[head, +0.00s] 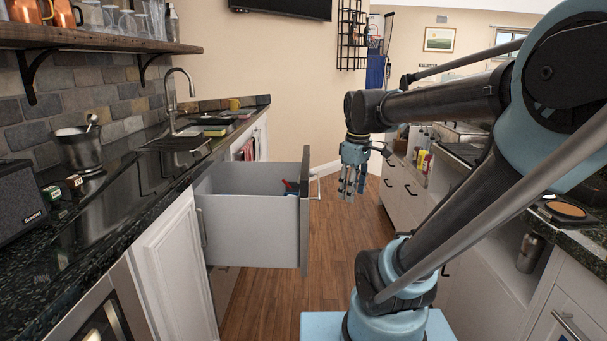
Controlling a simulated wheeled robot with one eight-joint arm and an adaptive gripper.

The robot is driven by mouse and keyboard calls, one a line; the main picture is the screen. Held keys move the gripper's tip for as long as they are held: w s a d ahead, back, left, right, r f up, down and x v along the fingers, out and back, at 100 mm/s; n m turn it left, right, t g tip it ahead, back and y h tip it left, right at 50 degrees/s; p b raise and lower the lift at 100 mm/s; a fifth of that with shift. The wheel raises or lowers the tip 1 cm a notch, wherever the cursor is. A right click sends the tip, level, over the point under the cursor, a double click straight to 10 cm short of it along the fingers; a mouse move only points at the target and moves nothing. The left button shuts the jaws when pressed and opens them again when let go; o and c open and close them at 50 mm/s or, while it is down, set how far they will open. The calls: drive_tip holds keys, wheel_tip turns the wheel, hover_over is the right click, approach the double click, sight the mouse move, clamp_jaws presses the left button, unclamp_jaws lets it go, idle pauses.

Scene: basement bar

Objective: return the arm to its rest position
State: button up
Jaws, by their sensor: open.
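My arm (440,100) reaches from the right side of the head view out over the aisle. My gripper (348,186) hangs at its end with the fingers pointing down. It is open and I see nothing between its fingers. It is to the right of the open drawer (250,226) and apart from its front panel, as far as I can tell. The drawer juts out from the left counter. A red item (290,186) and something blue show inside it; most of the drawer's inside is hidden by its side wall.
The left counter (120,205) holds a black speaker (20,203), a metal bucket (79,150) and a sink with a tap (172,100). A right counter with white cabinets (408,195) lines the other side. The wooden floor (330,245) between them is clear.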

drive_tip(key=s+d+f+m, duration=0.2)
drive_tip(key=s+f+m, duration=0.3)
drive_tip(key=f, duration=0.1)
drive_tip(key=s+d+f+m, duration=0.2)
drive_tip(key=s+f+m, duration=0.3)
drive_tip(key=s+f, duration=0.1)
drive_tip(key=shift+d+f+t, duration=0.35)
drive_tip(key=shift+f+t, duration=0.05)
drive_tip(key=shift+f, duration=0.35)
drive_tip(key=shift+s, duration=0.1)
